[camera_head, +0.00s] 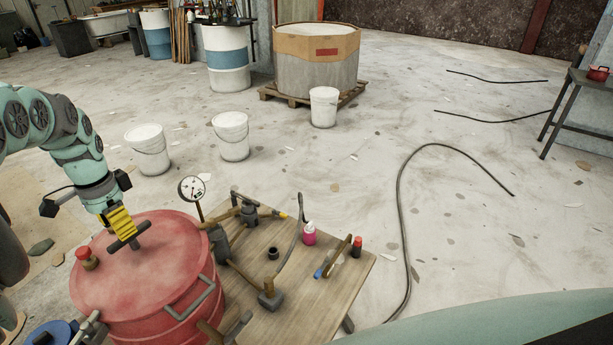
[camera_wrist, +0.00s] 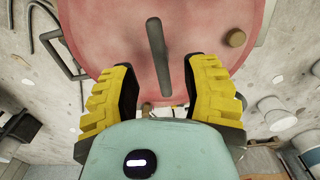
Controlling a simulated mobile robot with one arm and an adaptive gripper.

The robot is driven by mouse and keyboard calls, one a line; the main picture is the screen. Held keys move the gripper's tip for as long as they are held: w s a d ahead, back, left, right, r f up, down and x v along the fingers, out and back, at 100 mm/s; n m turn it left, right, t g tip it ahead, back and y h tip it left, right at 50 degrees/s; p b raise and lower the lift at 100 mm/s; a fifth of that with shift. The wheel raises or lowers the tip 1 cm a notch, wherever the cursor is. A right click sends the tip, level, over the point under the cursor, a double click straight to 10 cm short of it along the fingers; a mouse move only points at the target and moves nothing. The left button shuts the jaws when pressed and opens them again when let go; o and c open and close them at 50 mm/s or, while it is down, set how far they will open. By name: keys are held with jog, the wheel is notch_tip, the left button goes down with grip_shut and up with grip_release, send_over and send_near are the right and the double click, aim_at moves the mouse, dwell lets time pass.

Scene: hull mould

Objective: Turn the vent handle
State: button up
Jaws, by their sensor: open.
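A red round pot (camera_head: 165,290) has a red lid (camera_head: 170,245) with a dark bar handle (camera_head: 130,237) on top, apparently the vent handle. In the wrist view the handle (camera_wrist: 157,55) runs nearly upright in the picture, between and beyond my two yellow fingers. My gripper (camera_head: 118,222) is over the lid, right at the handle in the head view. In the wrist view my gripper (camera_wrist: 160,75) is open, with a gap on each side of the bar. Neither finger seems to touch it. The fingers hide part of the handle in the head view.
A red-capped brass fitting (camera_head: 86,260) stands on the lid near the handle. A pressure gauge (camera_head: 192,188) rises behind the pot. A wooden table (camera_head: 325,290) beside it holds pipes, bottles and tools. White buckets (camera_head: 230,136) stand behind; the floor to the right is mostly open.

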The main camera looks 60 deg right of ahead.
notch_tip(320, 180, up, 8)
jog(key=shift+r, duration=0.15)
dwell(0.4)
